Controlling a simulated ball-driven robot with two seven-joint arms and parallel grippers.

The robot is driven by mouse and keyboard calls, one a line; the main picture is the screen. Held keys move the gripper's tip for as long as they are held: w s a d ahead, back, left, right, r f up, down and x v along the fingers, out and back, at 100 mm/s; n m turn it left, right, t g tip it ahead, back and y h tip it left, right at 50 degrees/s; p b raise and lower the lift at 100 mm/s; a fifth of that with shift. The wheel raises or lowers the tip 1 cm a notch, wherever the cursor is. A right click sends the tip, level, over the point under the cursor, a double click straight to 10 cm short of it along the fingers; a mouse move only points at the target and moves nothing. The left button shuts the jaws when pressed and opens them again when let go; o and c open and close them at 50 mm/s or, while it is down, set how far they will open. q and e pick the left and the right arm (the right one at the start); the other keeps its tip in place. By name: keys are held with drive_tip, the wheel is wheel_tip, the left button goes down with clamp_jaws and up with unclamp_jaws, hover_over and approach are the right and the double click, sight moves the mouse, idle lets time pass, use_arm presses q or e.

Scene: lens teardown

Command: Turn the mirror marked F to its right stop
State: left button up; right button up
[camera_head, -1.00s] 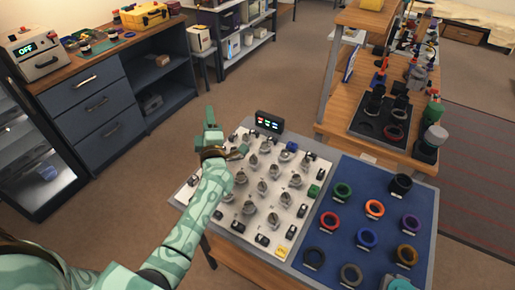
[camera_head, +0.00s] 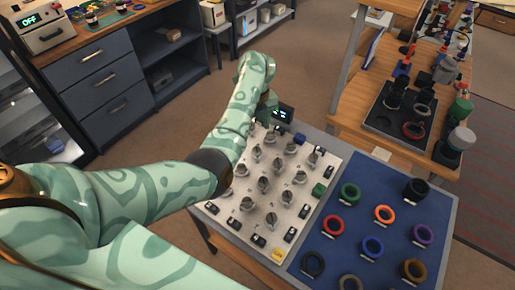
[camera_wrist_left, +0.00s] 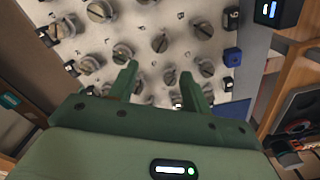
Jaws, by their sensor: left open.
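A white board (camera_head: 299,211) carries several grey mirror knobs (camera_head: 263,183) in rows, with small black label blocks along its edges. The knobs also show in the left wrist view (camera_wrist_left: 160,43). I cannot read which one is marked F. My left gripper (camera_head: 264,110) is over the far left part of the board in the head view, its fingertips mostly hidden by my arm. In the left wrist view my left gripper (camera_wrist_left: 162,78) is open, with two green fingers apart above the board and nothing seen held between them. My right gripper is not in view.
A small black display box (camera_head: 284,113) stands at the board's far edge. A blue mat (camera_head: 338,229) with several coloured rings lies to the right. A wooden shelf unit (camera_head: 352,128) stands behind. My left arm covers the board's left side.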

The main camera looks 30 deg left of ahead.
sight(257, 149)
use_arm(q)
wheel_tip(257, 149, down, 11)
drive_tip(key=b, duration=0.3)
drive_tip(key=shift+r, duration=0.2)
drive_tip(key=c, duration=1)
